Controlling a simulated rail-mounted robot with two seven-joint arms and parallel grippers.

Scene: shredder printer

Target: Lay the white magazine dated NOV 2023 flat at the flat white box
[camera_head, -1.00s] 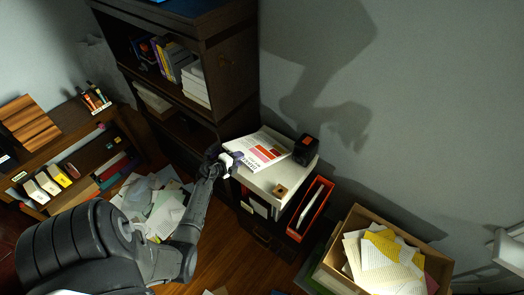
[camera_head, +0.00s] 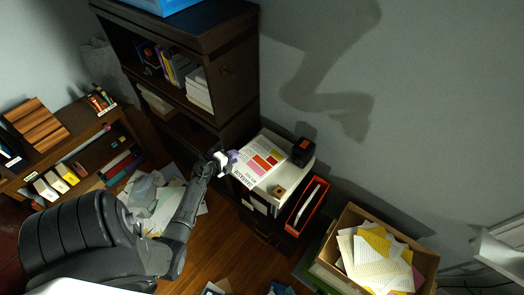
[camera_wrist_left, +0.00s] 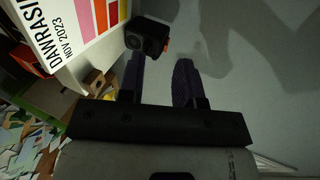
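The white magazine (camera_head: 262,160) has red, yellow and pink blocks on its cover. It lies on top of the flat white box (camera_head: 294,176), near its left side. In the left wrist view the magazine (camera_wrist_left: 70,22) reads NOV 2023 and lies to the left of my fingers. My left gripper (camera_head: 232,158) is just off the magazine's left edge in the head view. In the left wrist view my left gripper (camera_wrist_left: 160,68) has its purple fingers apart with nothing between them. My right gripper is not in view.
A small black device (camera_head: 304,151) and a small wooden block (camera_head: 278,190) are on the white box. A red-orange holder (camera_head: 307,205) stands beside it, with a carton of papers (camera_head: 342,222) farther right. A dark bookcase (camera_head: 235,95) stands behind. Papers litter the floor at left.

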